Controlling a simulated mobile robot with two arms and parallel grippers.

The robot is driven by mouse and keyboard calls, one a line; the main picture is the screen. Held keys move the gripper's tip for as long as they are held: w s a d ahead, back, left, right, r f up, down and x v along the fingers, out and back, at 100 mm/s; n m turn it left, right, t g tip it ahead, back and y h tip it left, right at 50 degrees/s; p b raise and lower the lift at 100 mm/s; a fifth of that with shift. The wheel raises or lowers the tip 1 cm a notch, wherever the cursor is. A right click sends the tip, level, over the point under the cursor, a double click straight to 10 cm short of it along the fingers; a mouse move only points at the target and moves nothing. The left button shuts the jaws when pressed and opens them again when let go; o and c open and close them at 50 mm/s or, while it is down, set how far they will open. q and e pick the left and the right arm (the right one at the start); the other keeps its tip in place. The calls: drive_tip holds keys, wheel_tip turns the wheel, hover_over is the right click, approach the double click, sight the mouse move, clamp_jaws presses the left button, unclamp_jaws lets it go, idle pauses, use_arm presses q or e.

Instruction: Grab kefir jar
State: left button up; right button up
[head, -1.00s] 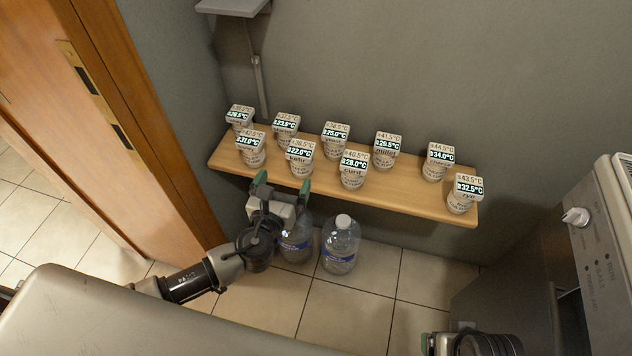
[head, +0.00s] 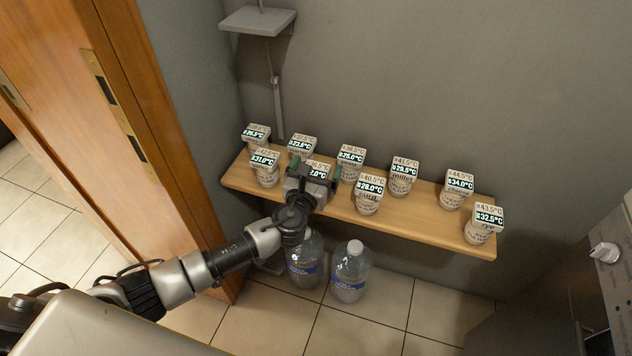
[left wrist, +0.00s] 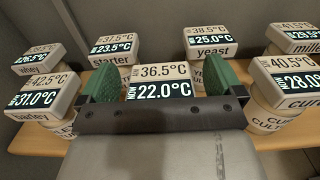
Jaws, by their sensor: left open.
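A white jar (head: 317,167) with a lid display reading 36.5 °C and 22.0 °C stands on the wooden shelf (head: 420,216). Its name is hidden now; its label in the earlier head view seems to read kefir. My left gripper (head: 314,173) is open, its green fingers on either side of this jar. In the left wrist view, the jar (left wrist: 160,72) sits between the fingertips (left wrist: 165,82), its lower part hidden by the gripper. I cannot tell whether the fingers touch it. My right gripper is out of view.
Similar jars crowd around: barley (left wrist: 35,95), starter (left wrist: 115,45), yeast (left wrist: 212,43), curd (left wrist: 285,80), whey (left wrist: 38,58) and millet (head: 403,176). Two water bottles (head: 350,270) stand on the floor below. A wooden door frame (head: 130,120) is at left.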

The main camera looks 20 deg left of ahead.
use_arm(q)
drive_tip(key=shift+c, duration=0.2)
drive_tip(key=c, duration=1)
drive_tip(key=shift+c, duration=0.7)
drive_tip(key=shift+r, duration=0.15)
